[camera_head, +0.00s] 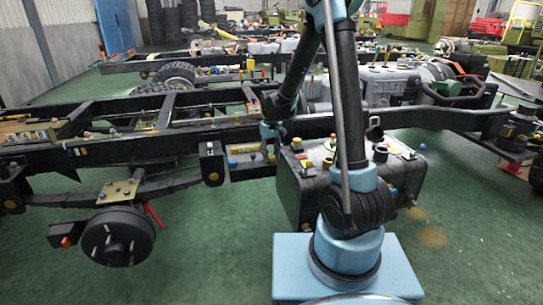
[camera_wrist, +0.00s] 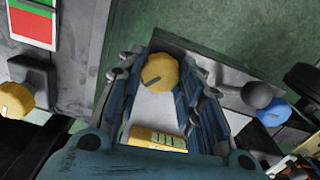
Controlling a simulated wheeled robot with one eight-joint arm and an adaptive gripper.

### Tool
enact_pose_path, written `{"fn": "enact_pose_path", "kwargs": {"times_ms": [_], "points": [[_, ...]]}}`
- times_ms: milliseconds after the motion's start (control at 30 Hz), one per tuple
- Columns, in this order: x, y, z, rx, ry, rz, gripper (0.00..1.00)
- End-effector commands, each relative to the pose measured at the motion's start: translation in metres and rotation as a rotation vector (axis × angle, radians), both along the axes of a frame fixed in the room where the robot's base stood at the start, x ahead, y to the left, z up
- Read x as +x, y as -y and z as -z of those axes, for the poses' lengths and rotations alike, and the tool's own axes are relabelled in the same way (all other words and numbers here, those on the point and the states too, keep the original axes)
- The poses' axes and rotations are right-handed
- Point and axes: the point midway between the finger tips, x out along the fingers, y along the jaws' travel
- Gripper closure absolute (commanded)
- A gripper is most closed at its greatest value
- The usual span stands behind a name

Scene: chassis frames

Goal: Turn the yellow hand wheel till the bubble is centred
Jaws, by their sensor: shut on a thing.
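The yellow hand wheel (camera_wrist: 160,72) shows in the wrist view as a rounded knob with a dark pointer mark, on a pale plate. My gripper (camera_wrist: 162,67) has one finger on each side of it and is shut on it. A yellow level (camera_wrist: 157,138) with a small vial lies between the fingers, nearer the palm. The vial is too small to tell where its bubble stands. In the head view my gripper (camera_head: 270,138) is at the near frame rail, left of the dark tank; the wheel cannot be clearly made out there.
In the wrist view, another yellow knob (camera_wrist: 15,100) is at the left, and a grey ball knob (camera_wrist: 257,95) and a blue knob (camera_wrist: 275,113) are at the right. The dark tank (camera_head: 302,195) stands close by. Green floor (camera_head: 210,245) is open in front.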

Motion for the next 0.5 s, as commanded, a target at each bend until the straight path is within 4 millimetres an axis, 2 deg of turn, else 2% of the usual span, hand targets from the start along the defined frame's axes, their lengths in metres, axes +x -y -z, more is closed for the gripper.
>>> {"fn": "enact_pose_path", "kwargs": {"times_ms": [500], "points": [[0.0016,0.0008,-0.0002,-0.002,0.002,-0.479,0.9]]}}
